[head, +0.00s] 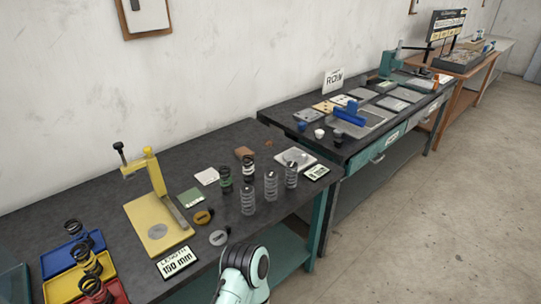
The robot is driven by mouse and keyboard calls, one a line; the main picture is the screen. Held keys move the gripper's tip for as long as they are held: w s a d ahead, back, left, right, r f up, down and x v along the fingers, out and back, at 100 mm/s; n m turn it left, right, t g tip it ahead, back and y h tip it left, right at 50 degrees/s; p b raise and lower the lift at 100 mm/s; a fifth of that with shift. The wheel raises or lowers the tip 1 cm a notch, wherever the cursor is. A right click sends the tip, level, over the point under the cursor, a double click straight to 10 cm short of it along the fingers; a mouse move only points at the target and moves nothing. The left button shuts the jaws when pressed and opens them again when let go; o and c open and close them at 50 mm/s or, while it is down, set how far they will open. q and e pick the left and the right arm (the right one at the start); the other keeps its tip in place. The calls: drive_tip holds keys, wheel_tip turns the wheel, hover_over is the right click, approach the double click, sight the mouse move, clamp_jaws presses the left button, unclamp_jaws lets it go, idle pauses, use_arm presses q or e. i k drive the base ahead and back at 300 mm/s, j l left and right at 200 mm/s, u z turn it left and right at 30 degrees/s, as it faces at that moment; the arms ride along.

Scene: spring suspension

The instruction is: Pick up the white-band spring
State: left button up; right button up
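Two dark coil springs stand upright at the middle of the near dark bench: one on the left (225,180) and one on the right (249,168). Neither of my grippers is in view. Part of my own arm shows at the bottom centre, in front of the bench edge.
A yellow press (157,220) stands left of the springs, with a "150 mm" sign (176,262) in front. Blue (60,262), yellow (62,288) and red (118,293) trays with dark springs lie at left. A second bench (300,103) stands beyond; open floor lies right.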

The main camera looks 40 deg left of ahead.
sight(252, 169)
drive_tip(key=i+u, duration=0.1)
drive_tip(key=i, duration=0.7)
drive_tip(key=i+l+u, duration=0.1)
drive_tip(key=i, duration=0.65)
drive_tip(key=i+l+u, duration=0.1)
drive_tip(key=u, duration=1.55)
